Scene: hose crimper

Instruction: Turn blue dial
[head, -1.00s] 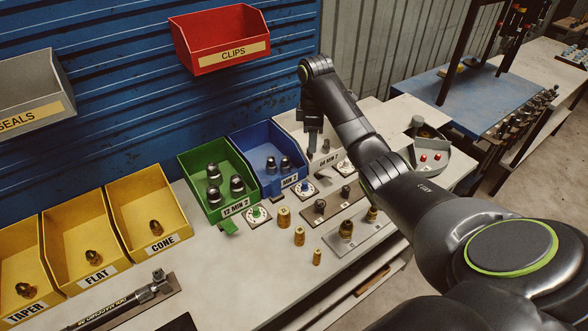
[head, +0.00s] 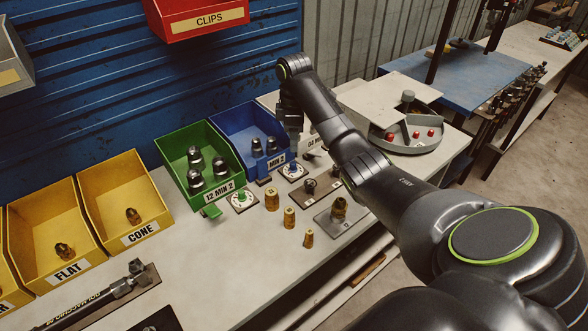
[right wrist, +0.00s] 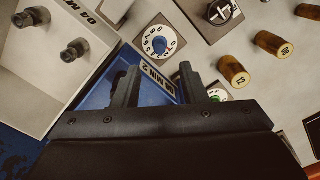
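The blue dial (head: 293,170) is a small blue knob on a white numbered plate in front of the blue bin. In the right wrist view the blue dial (right wrist: 160,44) shows whole, with numbers around it, ahead of the fingers. My right gripper (head: 292,148) points down just above and behind the dial in the head view. Its two fingers (right wrist: 158,72) stand apart with nothing between them, and no contact with the knob shows. My left gripper is in neither view.
The blue bin (head: 246,134) and green bin (head: 205,202) hold dark fittings. A green dial (head: 241,199) sits left of the blue one. Brass fittings (head: 289,217) stand in front. A round grey tray (head: 411,146) is at the right. The table front is partly clear.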

